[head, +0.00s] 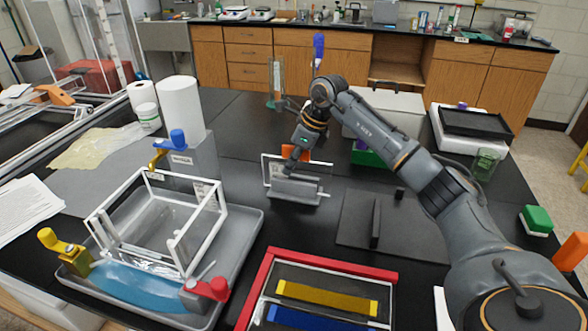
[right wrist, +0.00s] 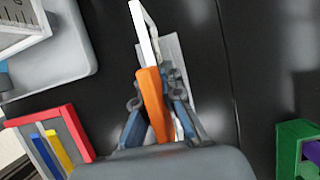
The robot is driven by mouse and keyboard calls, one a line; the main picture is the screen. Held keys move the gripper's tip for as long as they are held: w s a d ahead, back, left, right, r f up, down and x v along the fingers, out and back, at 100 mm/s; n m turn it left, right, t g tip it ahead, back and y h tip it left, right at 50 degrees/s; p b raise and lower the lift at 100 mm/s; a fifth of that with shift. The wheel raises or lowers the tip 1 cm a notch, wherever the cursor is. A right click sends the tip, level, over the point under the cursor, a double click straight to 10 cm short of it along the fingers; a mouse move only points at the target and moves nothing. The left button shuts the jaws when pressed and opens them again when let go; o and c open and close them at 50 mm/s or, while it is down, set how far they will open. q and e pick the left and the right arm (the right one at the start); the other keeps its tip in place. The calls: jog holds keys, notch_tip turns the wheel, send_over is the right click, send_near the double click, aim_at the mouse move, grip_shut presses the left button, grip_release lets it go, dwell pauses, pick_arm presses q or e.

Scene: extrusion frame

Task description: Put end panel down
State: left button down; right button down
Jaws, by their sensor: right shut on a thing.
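My right gripper (head: 292,158) is shut on the orange grip of the end panel, a clear sheet with a white rim (head: 266,170). The panel stands about upright at the grey holder (head: 295,198) in the middle of the table; I cannot tell whether its lower edge rests in the holder. In the right wrist view the fingers (right wrist: 160,120) close around the orange grip (right wrist: 152,95), with the panel's white edge (right wrist: 140,30) beyond and the grey holder (right wrist: 178,62) beside it. The white extrusion frame (head: 183,242) stands in a grey tray on the left. My left gripper is out of view.
The grey tray (head: 240,262) also holds blue material and red and yellow clamps. A red-edged rack (head: 330,262) with yellow and blue bars lies in front. A dark plate (head: 350,225) lies right of the holder. A white roll (head: 180,108) stands at back left.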

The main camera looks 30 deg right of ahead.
jog(key=shift+s+a+r, duration=0.1)
jog(key=shift+a+r, duration=0.05)
jog(key=shift+r, duration=0.05)
jog(key=shift+f, duration=0.2)
jog(key=c, duration=1.5)
grip_release()
jog(key=shift+r, duration=0.1)
jog(key=shift+r, duration=0.45)
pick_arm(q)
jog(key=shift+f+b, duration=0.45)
pick_arm(e)
jog(key=v, duration=1.1)
jog(key=shift+r, duration=0.1)
